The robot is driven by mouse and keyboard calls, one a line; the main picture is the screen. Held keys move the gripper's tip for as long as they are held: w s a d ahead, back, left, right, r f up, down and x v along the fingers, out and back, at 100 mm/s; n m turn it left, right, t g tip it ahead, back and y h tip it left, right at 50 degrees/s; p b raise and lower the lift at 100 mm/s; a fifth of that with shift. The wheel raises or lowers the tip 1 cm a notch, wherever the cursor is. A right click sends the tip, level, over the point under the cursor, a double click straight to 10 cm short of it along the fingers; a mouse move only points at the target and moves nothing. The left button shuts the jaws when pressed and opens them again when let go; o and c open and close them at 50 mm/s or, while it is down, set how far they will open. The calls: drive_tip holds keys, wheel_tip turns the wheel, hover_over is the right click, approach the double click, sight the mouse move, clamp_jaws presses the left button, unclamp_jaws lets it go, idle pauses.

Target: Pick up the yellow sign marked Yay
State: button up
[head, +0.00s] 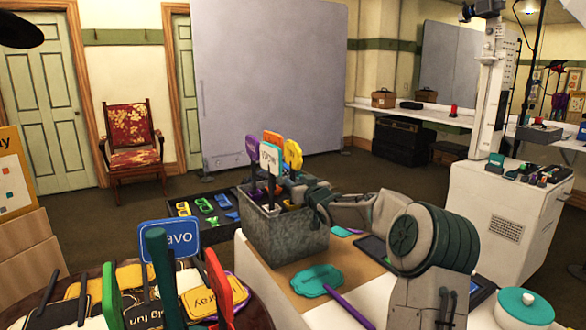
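A grey metal bin (285,245) on the table holds several upright paddle signs. A yellow sign (293,154) stands at its right side; no lettering on it is readable. A white sign with dark lettering (269,158), a purple one (252,149) and an orange one (272,138) stand close beside it. My gripper (285,190) is over the bin's back right rim, at the sign handles, just below the yellow sign. The fingers are small and partly hidden among the signs, so I cannot tell whether they are open or touching a handle.
Nearer, a cluster of signs includes a blue one (170,243) and a yellow one ending in "ray" (207,298). A teal sign (317,281) with a purple handle lies flat before the bin. A tray of colourful glasses (203,208) is left of it.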

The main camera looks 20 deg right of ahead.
sight(294, 180)
drive_tip(key=shift+w+a+f, duration=0.1)
drive_tip(key=shift+w+a, duration=0.05)
drive_tip(key=shift+w, duration=0.75)
drive_tip(key=shift+w+a+f, duration=0.1)
drive_tip(key=shift+w, duration=0.75)
clamp_jaws()
drive_tip(key=shift+r, duration=0.1)
